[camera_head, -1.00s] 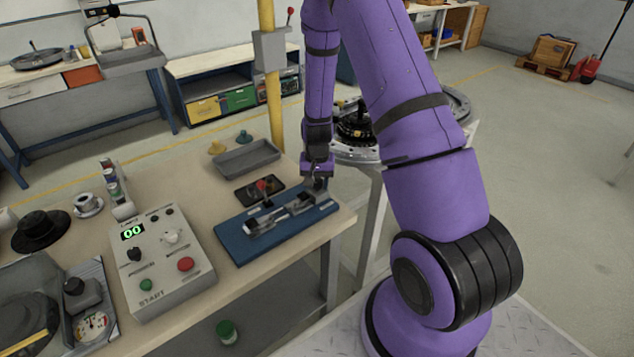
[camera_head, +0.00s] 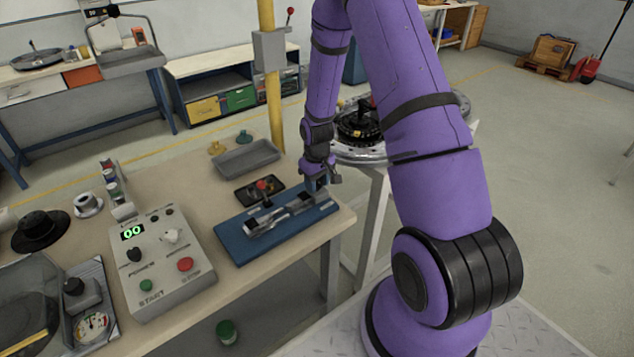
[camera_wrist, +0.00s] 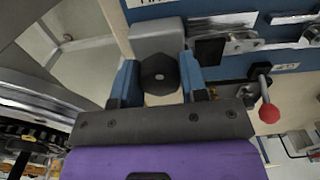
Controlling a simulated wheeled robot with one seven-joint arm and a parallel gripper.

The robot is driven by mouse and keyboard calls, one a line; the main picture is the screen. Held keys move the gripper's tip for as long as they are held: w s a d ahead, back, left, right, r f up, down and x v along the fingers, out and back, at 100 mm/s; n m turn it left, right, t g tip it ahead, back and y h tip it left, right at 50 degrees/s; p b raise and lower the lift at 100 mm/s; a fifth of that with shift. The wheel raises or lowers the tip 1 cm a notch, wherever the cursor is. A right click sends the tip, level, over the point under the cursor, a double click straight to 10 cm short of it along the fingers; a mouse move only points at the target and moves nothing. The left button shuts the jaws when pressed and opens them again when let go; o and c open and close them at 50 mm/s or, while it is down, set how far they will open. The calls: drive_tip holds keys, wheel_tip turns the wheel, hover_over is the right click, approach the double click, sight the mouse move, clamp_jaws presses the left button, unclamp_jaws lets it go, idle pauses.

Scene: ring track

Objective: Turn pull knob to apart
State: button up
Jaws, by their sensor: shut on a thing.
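The pull knob (camera_wrist: 160,75) is a dark, faceted knob with a pale centre dot, in the middle of the wrist view. It sits in front of a grey block at the end of a blue fixture plate (camera_head: 236,241). My gripper (camera_wrist: 158,88) has its blue fingers on both sides of the knob and is shut on it. In the head view my gripper (camera_head: 322,181) is at the right end of the blue fixture, and the knob itself is hard to make out there. Metal slide parts (camera_head: 272,221) lie along the plate.
A red-ball lever (camera_wrist: 267,112) stands close to the right finger in the wrist view. A control box (camera_head: 160,262) reading 00 stands left of the fixture. A grey tray (camera_head: 246,157) lies behind. A round ring track (camera_head: 362,150) is at the right.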

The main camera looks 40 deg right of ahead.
idle(0.3)
drive_tip(key=o, duration=0.9)
drive_tip(key=shift+o, duration=0.2)
wheel_tip(320, 180, up, 11)
idle(0.6)
